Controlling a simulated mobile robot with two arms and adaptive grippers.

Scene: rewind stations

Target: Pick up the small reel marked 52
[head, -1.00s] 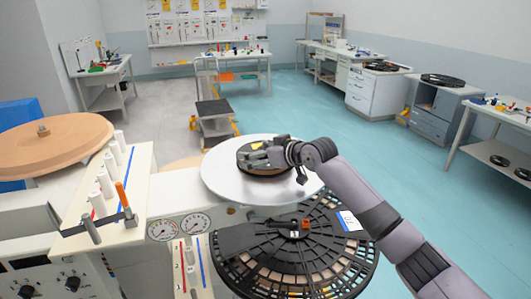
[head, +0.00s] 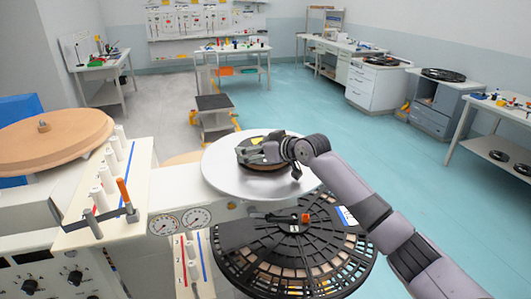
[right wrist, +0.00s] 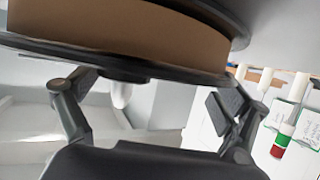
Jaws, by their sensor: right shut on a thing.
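A small dark reel (head: 268,163) with brown film and a yellow patch on top is at the middle of a pale round platter (head: 222,172) in the head view. I cannot read a number on it. My right gripper (head: 247,153) reaches over it from the right and is shut on it. In the right wrist view the reel (right wrist: 120,28) fills the top, with its brown film and black flange close to the fingers (right wrist: 150,86). I cannot tell whether the reel touches the platter. My left gripper is not in view.
A large black slotted reel (head: 240,236) lies in front of the platter, below my right arm. A console with white posts and an orange-handled lever (head: 124,193) stands at left, near a wooden disc (head: 60,140). A cart (head: 213,103) stands behind. The floor (head: 340,125) at right is clear.

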